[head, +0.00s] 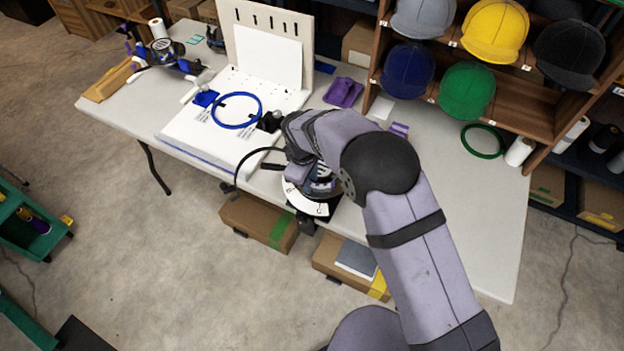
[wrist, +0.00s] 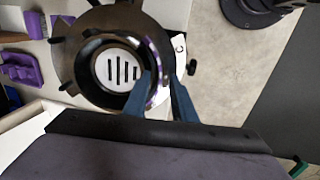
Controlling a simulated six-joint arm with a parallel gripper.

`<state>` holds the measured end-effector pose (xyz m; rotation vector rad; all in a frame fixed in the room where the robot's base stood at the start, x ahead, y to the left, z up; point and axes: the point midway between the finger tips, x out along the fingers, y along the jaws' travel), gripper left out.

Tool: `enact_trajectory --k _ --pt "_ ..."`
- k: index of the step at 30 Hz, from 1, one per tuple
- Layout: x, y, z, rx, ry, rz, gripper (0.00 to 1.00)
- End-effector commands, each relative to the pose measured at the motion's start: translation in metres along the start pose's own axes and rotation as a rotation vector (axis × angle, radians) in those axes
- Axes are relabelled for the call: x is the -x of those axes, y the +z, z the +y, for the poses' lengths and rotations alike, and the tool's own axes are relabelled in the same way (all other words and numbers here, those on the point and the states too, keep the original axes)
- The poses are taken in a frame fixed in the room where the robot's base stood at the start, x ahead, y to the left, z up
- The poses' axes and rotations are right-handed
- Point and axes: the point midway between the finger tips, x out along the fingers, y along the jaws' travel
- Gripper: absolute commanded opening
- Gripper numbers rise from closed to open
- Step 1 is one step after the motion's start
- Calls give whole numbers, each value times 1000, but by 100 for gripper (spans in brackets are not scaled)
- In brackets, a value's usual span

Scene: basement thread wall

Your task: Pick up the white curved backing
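The white curved backing (head: 302,203) lies at the table's front edge, below my wrist in the head view. A lettered part of it shows in the wrist view (wrist: 180,46), beside a round dark fixture (wrist: 80,60). My gripper (wrist: 162,76) is at the rim of this fixture. Its two blue fingers stand apart, with white and purple surface visible between them. I cannot tell whether the fingers touch the backing. In the head view the fingertips are hidden behind my wrist.
A blue hoop (head: 259,110) lies on a white board (head: 185,135) to the left. A purple item (head: 343,92) lies behind. Shelves of caps (head: 494,32) stand at the back right. A green hoop (head: 466,150) lies near them. The table's right part (head: 480,220) is clear.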

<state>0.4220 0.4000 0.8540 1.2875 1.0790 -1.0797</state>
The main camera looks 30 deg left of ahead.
Motion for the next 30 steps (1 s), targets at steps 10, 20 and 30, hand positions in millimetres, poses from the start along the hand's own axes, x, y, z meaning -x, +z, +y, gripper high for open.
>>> enact_trajectory --k 10,20,30 --pt "0 0 0 0 0 0 0" --pt "1 0 0 0 0 0 0" --pt "36 -1 8 0 4 4 0"
